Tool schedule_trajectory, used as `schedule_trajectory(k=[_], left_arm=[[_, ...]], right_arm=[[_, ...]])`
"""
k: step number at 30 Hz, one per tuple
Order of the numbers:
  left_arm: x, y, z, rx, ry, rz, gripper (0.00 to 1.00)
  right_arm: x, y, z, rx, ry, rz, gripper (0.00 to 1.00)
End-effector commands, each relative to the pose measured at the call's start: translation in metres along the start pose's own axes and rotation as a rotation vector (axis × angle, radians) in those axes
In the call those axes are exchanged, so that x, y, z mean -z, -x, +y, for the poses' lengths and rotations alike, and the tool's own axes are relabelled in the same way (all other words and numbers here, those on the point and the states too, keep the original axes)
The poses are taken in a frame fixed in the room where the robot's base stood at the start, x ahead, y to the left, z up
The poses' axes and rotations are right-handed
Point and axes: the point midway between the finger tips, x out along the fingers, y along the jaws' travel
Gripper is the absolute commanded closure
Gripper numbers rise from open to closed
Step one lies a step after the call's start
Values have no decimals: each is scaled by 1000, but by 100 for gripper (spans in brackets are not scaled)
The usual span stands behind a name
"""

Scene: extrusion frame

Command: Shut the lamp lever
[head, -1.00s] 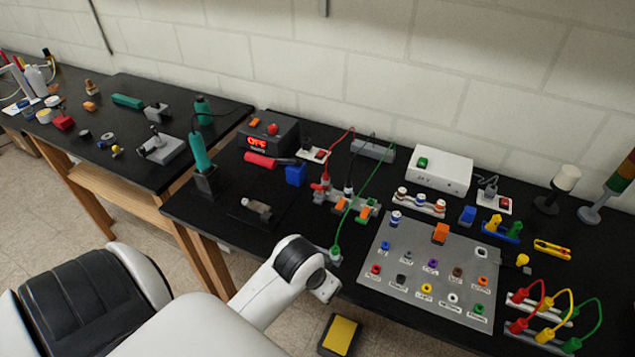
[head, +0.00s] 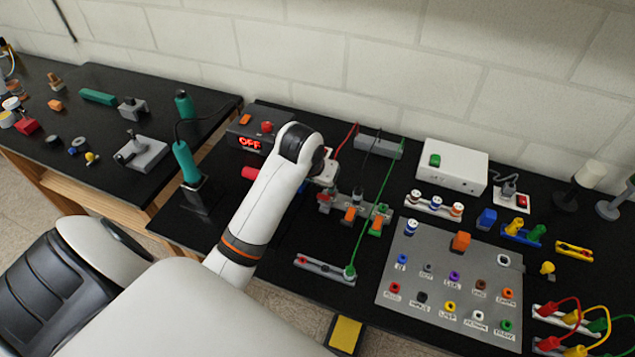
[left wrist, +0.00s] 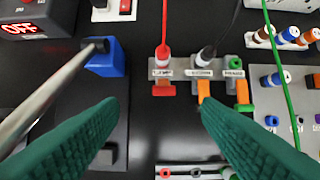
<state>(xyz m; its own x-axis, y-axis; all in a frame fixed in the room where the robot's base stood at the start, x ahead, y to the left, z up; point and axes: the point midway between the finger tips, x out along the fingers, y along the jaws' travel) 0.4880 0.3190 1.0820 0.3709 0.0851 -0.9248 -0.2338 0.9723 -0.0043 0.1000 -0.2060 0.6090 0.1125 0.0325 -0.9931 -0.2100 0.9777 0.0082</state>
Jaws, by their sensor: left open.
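A grey terminal block (head: 345,206) on the black bench carries small levers, and it also shows in the left wrist view (left wrist: 182,74). The orange and green levers stick out toward the near side. The labels are too small to read, so I cannot tell which lever is the lamp's. My left gripper (left wrist: 160,108) is open and empty, its green fingers either side of the view. My right gripper is not in view.
Red, black and green wires run near the block. A metal rod (left wrist: 45,90) and blue block (left wrist: 107,60) are at the wrist view's left. A grey panel of coloured sockets (head: 440,265) lies to the right.

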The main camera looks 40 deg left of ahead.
Motion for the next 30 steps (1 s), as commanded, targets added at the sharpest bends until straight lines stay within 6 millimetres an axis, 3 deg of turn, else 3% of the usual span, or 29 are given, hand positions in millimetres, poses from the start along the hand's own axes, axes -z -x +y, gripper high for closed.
schedule_trajectory(k=[6, 9, 18, 24, 30], left_arm=[[1, -25, 0, -1, 1, 6, 42], [1, -45, 0, -1, 1, 8, 42], [1, -97, 0, -1, 0, 4, 42], [0, -114, 0, 0, 0, 2, 42], [0, -119, 0, 0, -1, 0, 42]], right_arm=[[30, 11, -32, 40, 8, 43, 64], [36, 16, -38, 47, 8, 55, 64], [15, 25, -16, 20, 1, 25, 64], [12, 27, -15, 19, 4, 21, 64], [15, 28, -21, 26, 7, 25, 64]])
